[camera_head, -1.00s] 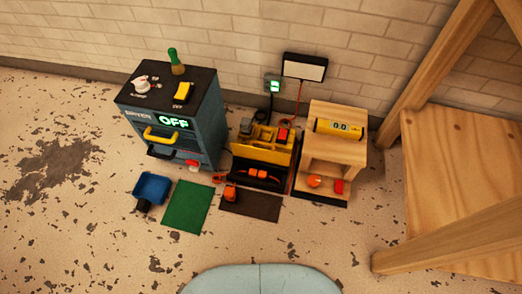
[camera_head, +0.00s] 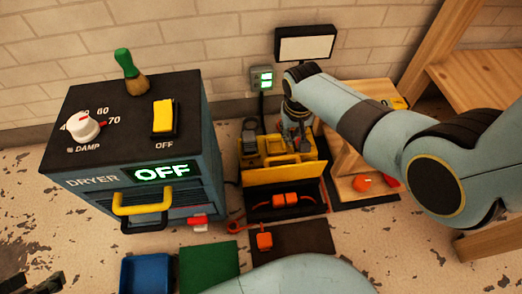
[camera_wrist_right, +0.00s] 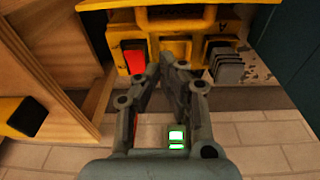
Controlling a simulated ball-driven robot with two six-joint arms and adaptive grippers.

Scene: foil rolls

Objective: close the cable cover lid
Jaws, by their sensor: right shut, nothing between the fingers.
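A yellow lid panel (camera_head: 284,174), which I take for the cable cover lid, stands raised behind a black tray (camera_head: 258,213). An orange connector (camera_head: 292,199) with a cable lies in the tray. My right gripper (camera_head: 297,138) points down over the yellow housing behind the panel; its fingertips are partly hidden there. In the right wrist view my right gripper (camera_wrist_right: 168,62) is shut and empty, close to the yellow housing (camera_wrist_right: 180,48) with a red switch (camera_wrist_right: 135,58). Dark parts at the lower left edge look like my left gripper (camera_head: 35,284), mostly out of frame.
The dryer cabinet (camera_head: 85,160) stands left, reading OFF. A wooden stand (camera_head: 345,160) is right of the housing, partly behind my right arm. A screen (camera_head: 305,45) stands behind. Green (camera_head: 208,265) and dark (camera_head: 310,240) mats and a blue bin (camera_head: 147,272) lie in front.

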